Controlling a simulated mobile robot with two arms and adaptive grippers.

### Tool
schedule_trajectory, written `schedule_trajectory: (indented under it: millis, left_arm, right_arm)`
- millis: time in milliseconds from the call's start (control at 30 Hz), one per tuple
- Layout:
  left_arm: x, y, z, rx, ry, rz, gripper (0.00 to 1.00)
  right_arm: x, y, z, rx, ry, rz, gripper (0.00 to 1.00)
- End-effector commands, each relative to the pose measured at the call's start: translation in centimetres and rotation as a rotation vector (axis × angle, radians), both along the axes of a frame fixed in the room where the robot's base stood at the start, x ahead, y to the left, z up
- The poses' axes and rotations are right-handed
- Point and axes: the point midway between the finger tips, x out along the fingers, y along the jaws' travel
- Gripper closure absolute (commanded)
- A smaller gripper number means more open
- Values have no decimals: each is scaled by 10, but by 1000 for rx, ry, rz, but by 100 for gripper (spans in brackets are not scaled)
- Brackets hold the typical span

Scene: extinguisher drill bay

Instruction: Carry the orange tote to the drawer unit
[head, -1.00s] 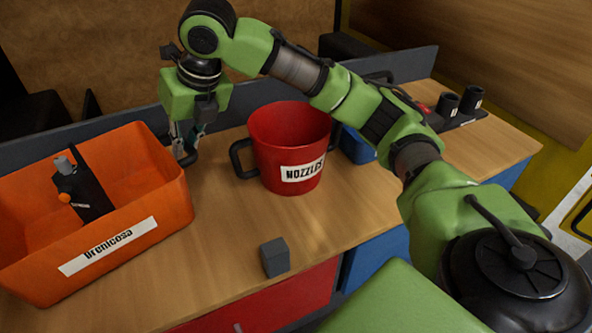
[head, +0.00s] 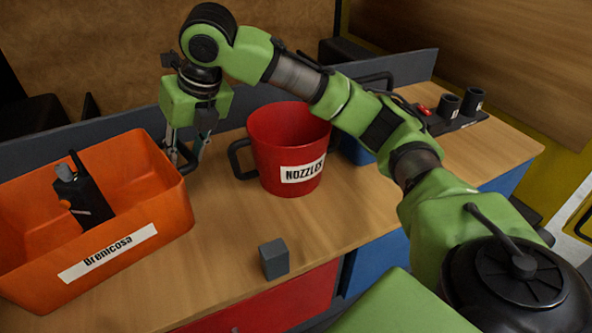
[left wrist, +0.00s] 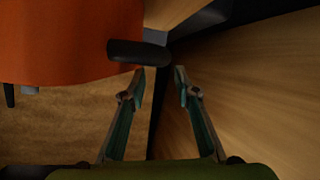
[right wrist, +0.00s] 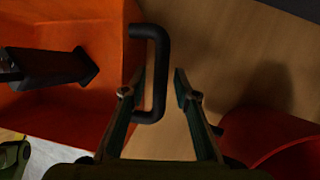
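The orange tote (head: 172,222) with a white label stands on the bench at the left of the head view. A black radio (head: 84,199) leans inside it. My right gripper (head: 188,160) points down at the tote's right side. In the right wrist view its fingers (right wrist: 159,76) are apart, with the tote's black handle (right wrist: 162,70) between them, nearer the left finger. My left gripper (left wrist: 160,72) shows only in the left wrist view, open and empty. Another black handle (left wrist: 138,52) on the tote lies just beyond its fingertips. The drawer unit cannot be told for certain.
A red pot (head: 268,150) labelled NOZZLES stands right of the tote. A small grey block (head: 274,259) sits near the bench's front edge. A red drawer front (head: 290,302) and blue fronts are below. Black cups (head: 449,105) stand far right. Bare wood (head: 215,250) lies between.

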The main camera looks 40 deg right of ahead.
Motion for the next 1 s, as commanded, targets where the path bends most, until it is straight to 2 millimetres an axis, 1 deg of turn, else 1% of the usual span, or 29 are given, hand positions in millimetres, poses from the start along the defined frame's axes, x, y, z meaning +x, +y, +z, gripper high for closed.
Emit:
schedule_trajectory:
  millis: [33,100,300,400,567,667,1000]
  left_arm:
    - [1,0,13,-2,-8,0,71]
    - [0,0,26,-3,-7,0,71]
    - [0,0,56,-1,-5,1,71]
    - [0,1,65,-1,-3,2,71]
    - [0,1,71,0,-1,2,71]
    - [0,1,71,0,1,3,71]
    - [0,1,71,0,0,2,71]
  right_arm:
    - [0,0,0,0,0,0,72]
    - [0,0,0,0,0,0,72]
    - [0,0,0,0,0,0,72]
    - [0,0,0,0,0,0,72]
    - [-1,-1,4,1,-1,0,72]
    - [-5,-3,15,1,-3,0,72]
    - [-32,-16,80,1,-4,0,72]
